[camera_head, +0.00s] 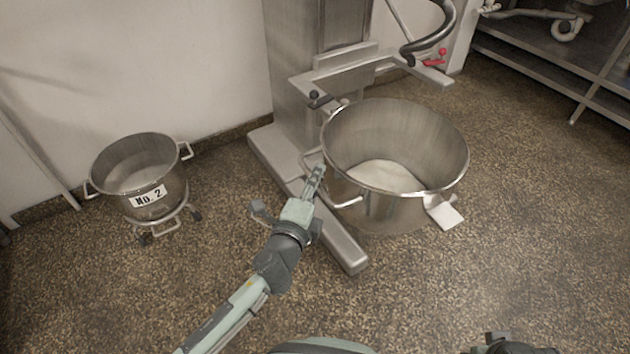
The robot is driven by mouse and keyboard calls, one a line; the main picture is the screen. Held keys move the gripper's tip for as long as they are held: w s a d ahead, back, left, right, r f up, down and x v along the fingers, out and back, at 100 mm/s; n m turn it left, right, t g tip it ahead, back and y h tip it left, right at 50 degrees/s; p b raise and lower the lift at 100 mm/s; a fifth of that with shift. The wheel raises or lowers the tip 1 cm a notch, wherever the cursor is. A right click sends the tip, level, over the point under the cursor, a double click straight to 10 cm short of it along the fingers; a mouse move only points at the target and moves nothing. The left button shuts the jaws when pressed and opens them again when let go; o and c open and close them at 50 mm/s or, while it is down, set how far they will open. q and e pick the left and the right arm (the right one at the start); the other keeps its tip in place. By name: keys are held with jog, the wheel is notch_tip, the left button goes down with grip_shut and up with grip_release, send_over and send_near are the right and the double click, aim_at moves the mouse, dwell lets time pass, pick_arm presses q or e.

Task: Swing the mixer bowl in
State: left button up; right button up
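The large steel mixer bowl (395,208) stands upright in front of the mixer column (300,70), with a pale mass inside. It sits out in front of the fork-like bowl arms (345,75). A bar handle (348,204) shows on its left side, and a flat bracket (443,212) on its right. My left gripper (314,182) is at the bowl's left side, its fingertips beside or at a handle there. The fingers look close together, but whether they grip the handle is unclear.
A smaller bowl marked "No. 2" (165,203) stands on a wheeled dolly at the left. The mixer's base leg (343,250) runs forward along the floor under the bowl's left. A metal rack (540,85) stands at the back right. The right floor is clear.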

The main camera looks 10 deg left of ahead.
pick_arm(q)
jog(key=shift+r, duration=0.15)
notch_tip(320, 180, up, 10)
jog(key=shift+w+r, duration=0.1)
jog(key=shift+r, duration=0.1)
dwell(0.5)
jog(key=s+p, duration=0.1)
jog(key=s, duration=0.8)
jog(key=shift+a+r, duration=0.3)
jog(key=shift+a, duration=0.15)
